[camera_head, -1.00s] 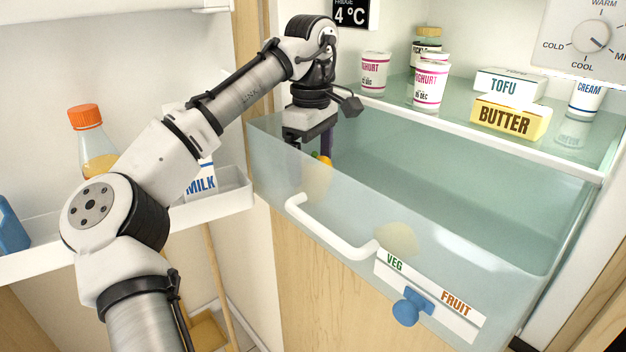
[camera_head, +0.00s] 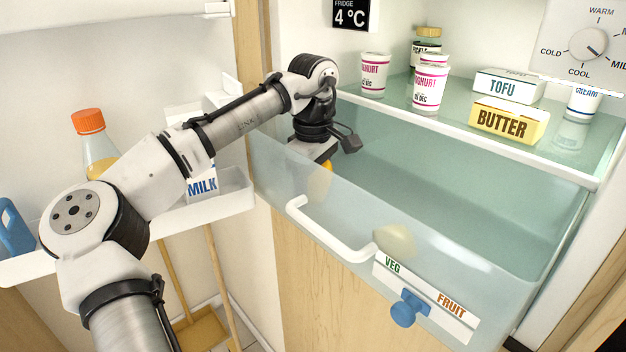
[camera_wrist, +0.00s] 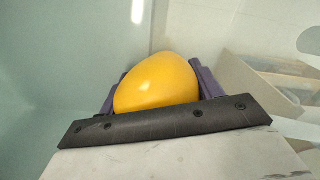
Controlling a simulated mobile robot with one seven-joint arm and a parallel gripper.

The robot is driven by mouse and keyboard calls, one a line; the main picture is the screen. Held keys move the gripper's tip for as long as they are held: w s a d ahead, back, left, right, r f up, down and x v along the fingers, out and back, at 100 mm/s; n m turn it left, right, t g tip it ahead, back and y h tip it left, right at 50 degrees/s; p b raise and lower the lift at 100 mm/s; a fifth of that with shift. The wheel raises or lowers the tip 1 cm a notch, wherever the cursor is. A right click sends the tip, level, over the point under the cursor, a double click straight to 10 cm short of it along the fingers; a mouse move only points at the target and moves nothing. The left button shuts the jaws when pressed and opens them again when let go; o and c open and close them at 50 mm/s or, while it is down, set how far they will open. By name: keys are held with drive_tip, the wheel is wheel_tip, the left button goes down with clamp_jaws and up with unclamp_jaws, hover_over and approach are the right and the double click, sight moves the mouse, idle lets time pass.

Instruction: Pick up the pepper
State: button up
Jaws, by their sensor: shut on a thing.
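The yellow pepper (camera_wrist: 158,84) sits between the two purple fingers of my gripper (camera_wrist: 155,82) in the wrist view. My gripper is shut on it. In the head view a small part of the yellow pepper (camera_head: 327,167) shows below my wrist, at the left end of the open clear drawer (camera_head: 480,240). The drawer's front wall and my wrist hide most of the fingers there. I cannot tell whether the pepper touches the drawer floor.
A pale round thing (camera_head: 394,241) shows at the drawer front, near the handle (camera_head: 330,232). The shelf above holds yoghurt pots (camera_head: 429,85), tofu (camera_head: 508,85) and butter (camera_head: 508,120). Milk (camera_head: 201,187) and an orange-capped bottle (camera_head: 92,140) stand in the door rack at left.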

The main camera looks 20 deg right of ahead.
drive_tip(key=shift+c, duration=1)
drive_tip(key=shift+r, duration=0.5)
wheel_tip(320, 180, up, 19)
drive_tip(key=p, duration=0.4)
